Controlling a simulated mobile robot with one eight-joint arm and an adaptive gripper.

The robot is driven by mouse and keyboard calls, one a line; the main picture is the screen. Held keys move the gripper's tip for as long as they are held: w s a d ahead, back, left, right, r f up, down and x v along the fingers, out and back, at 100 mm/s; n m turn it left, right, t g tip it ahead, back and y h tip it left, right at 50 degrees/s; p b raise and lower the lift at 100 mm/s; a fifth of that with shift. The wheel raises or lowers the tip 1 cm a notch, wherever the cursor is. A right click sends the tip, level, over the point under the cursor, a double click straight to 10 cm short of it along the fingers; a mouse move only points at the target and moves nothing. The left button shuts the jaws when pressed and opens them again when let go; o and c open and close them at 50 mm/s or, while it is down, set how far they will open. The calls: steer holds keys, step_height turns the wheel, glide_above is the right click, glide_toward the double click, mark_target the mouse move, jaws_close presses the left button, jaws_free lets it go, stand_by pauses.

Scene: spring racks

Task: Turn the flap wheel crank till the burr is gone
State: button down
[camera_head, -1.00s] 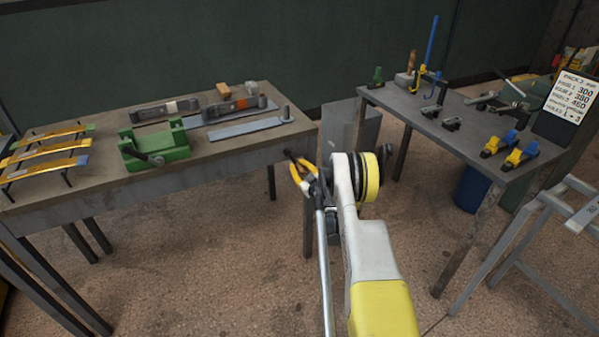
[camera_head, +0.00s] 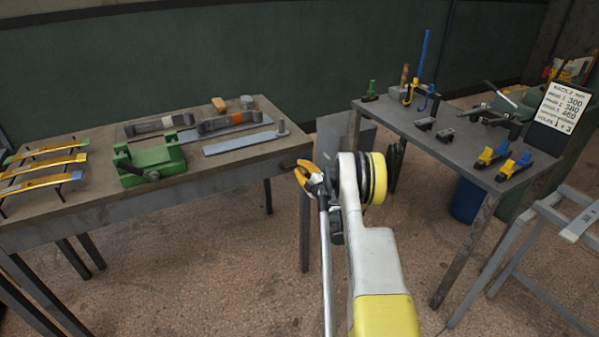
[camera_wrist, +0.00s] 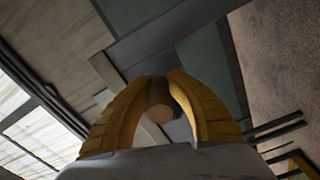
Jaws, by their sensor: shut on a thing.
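My gripper (camera_head: 306,178) is just off the front right corner of the left bench. In the wrist view its yellow fingers (camera_wrist: 162,82) are shut on a brown, round-ended handle (camera_wrist: 159,96), which looks like the crank's grip. The rest of the crank and the flap wheel cannot be made out behind the fingers. A flat grey steel leaf (camera_head: 235,140) with a round peg at its right end lies on the bench just behind the gripper. I cannot see a burr at this size.
The left bench (camera_head: 95,200) holds a green clamp fixture (camera_head: 150,165), several coloured leaf springs (camera_head: 45,162) and two dark tools. The right bench (camera_head: 455,155) carries clamps and blue-and-yellow blocks. A sign (camera_head: 562,108) stands at right.

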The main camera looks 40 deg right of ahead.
steer(key=r+n, duration=0.1)
steer(key=n, duration=0.2)
steer(key=r+n, duration=0.1)
steer(key=shift+a+r+n, duration=0.25)
steer(key=shift+r+n, duration=0.05)
steer(key=shift+n, duration=0.1)
steer(key=shift+w+a+r+n, duration=0.1)
steer(key=shift+a+r+n, duration=0.2)
steer(key=shift+n, duration=0.45)
steer(key=shift+w+a+r+n, duration=0.1)
steer(key=shift+r+n, duration=0.3)
steer(key=shift+n, duration=0.4)
steer(key=shift+a+r+n, duration=0.2)
steer(key=shift+r+n, duration=0.15)
steer(key=shift+n, duration=0.4)
